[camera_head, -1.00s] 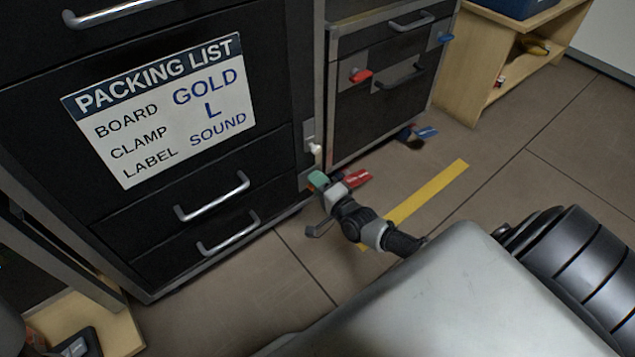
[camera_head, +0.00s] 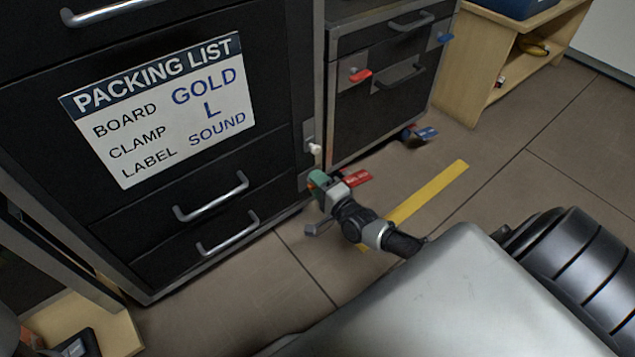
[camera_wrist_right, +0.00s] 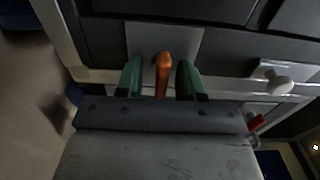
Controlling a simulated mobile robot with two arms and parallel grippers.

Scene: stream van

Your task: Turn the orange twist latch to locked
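The orange twist latch (camera_wrist_right: 163,75) points toward the camera in the right wrist view, on a grey plate (camera_wrist_right: 165,42) on the dark cabinet. My right gripper (camera_wrist_right: 159,78) has its two green fingers on either side of the latch, with a narrow gap visible on each side. In the head view my right gripper (camera_head: 318,182) is low at the cabinet's right edge, and only a small bit of orange shows by its fingertips. My left gripper is not clearly in view.
A white knob (camera_wrist_right: 278,82) sits beside the latch plate; it also shows above the gripper in the head view (camera_head: 314,149). A red tag (camera_head: 357,178) is just right of the gripper. A second cabinet (camera_head: 385,100) stands right. Floor with a yellow strip (camera_head: 430,192) is open.

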